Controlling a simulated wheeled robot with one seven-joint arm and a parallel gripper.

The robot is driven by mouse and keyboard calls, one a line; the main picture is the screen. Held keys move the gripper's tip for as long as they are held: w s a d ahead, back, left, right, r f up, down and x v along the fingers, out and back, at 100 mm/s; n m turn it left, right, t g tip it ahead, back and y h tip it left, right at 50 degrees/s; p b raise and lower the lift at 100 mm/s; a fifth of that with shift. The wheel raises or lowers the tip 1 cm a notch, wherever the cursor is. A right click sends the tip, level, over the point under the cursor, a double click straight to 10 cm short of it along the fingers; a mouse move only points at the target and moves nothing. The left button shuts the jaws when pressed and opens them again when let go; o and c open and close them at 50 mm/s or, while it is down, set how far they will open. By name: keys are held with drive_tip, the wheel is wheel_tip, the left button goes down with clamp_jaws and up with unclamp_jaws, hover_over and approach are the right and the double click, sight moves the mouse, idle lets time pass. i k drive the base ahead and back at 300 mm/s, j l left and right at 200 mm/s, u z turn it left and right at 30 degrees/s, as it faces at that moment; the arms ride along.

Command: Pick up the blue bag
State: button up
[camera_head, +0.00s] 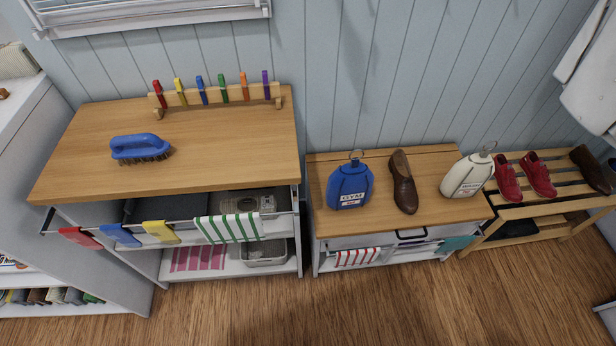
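The blue bag (350,187) stands upright on the lower wooden-topped cabinet (432,205), near its left end. It has a white label reading "GYM" and a ring at its top. A brown shoe lies just to its right, apart from it. The bag is not covered by anything in this view. My gripper is not in view.
The brown shoe (403,182) and a cream bag (467,174) share the cabinet top. A taller cabinet (235,140) at left holds a blue brush (141,148) and a peg rack (222,97). A slatted bench (520,194) with red shoes stands right. The floor in front is clear.

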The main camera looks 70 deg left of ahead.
sight(349, 186)
drive_tip(key=u, duration=1.85)
drive_tip(key=i+l+u, duration=0.3)
drive_tip(key=i+l, duration=0.15)
drive_tip(key=l, duration=0.15)
drive_tip(key=i+l+u, duration=0.35)
drive_tip(key=l, duration=0.35)
drive_tip(key=i, duration=0.05)
